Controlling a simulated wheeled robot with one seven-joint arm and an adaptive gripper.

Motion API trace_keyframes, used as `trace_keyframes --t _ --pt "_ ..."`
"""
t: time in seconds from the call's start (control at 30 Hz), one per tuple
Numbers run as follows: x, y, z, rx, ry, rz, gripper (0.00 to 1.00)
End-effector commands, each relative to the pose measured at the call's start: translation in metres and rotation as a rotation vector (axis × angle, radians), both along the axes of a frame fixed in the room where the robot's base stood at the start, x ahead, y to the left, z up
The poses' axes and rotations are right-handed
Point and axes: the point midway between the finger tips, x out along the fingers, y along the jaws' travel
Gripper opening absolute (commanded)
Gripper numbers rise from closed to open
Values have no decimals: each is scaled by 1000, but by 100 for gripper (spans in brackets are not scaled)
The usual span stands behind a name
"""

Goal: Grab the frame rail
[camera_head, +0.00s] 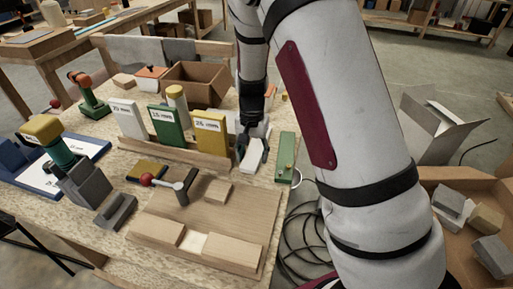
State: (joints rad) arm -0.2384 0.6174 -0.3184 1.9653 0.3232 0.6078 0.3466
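No piece is clearly marked as the frame rail. Pale wooden pieces lie on a wooden board (261,215) at the front of the workbench: one block at its left (157,230), a longer one at its front right (232,252), and a small one near its back (217,190). My gripper (252,155) hangs low over the bench, behind the board, between the yellow card and a green box. Its fingers are small and partly dark, so whether they are open or hold anything is unclear.
Upright white (128,121), green (167,127) and yellow cards (211,133) stand just left of my gripper. A green box (286,157) is close on its right. A red-knobbed clamp (173,186) sits at the board's back. A cardboard box (194,84) stands behind.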

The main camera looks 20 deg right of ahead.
Motion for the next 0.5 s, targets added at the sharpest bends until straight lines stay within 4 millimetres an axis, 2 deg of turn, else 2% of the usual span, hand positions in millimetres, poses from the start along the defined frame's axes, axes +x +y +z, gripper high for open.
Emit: trace_keyframes --t 0.03,0.17,0.5 --pt "0 0 0 0 0 0 40" --pt "0 0 0 0 0 0 11" --pt "0 0 7 0 -2 0 11"
